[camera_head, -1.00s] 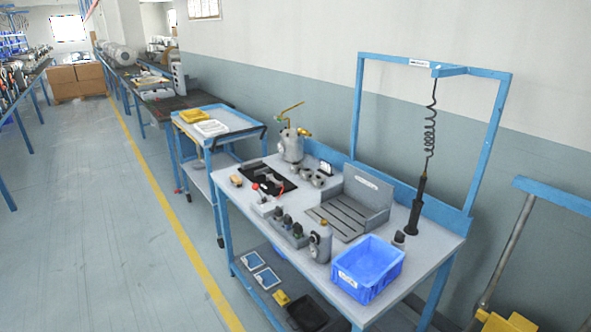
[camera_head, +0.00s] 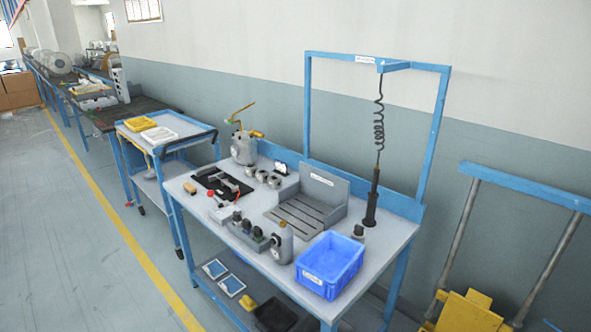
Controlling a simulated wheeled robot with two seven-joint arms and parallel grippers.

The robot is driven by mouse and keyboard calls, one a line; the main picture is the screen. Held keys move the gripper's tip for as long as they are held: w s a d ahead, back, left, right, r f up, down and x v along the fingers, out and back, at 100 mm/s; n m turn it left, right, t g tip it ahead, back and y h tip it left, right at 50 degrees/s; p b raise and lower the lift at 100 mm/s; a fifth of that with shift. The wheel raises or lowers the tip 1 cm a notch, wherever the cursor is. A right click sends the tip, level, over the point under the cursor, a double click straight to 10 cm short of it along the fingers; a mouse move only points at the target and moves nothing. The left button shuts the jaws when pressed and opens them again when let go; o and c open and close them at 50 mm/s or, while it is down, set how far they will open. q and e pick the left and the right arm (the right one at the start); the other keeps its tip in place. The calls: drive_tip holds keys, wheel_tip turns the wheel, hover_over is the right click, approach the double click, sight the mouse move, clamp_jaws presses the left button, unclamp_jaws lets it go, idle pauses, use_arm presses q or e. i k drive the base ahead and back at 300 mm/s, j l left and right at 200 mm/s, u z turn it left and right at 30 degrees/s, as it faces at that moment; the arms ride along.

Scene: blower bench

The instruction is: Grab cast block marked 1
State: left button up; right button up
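Several small grey metal parts (camera_head: 262,176) stand in a short row near the back of the blue-framed workbench (camera_head: 390,248). They may be the cast blocks, but no number can be read at this size, so I cannot tell which is marked 1. A small dark piece with a white face (camera_head: 281,168) stands just behind them. Neither of my grippers is in view.
A blue bin (camera_head: 330,265) stands at the bench's front right. A grey slotted fixture (camera_head: 305,206), a black tray (camera_head: 222,183) and a hanging black tool (camera_head: 371,208) also occupy the bench. A blue cart (camera_head: 165,140) stands left. The floor in front is clear.

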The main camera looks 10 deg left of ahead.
sight(250, 169)
drive_tip(key=j+z, duration=0.25)
drive_tip(key=j, duration=0.3)
drive_tip(key=j+z, duration=0.25)
drive_tip(key=j, duration=0.3)
drive_tip(key=k+j+z, duration=0.2)
drive_tip(key=j, duration=0.35)
drive_tip(key=j+z, duration=0.25)
drive_tip(key=j, duration=0.3)
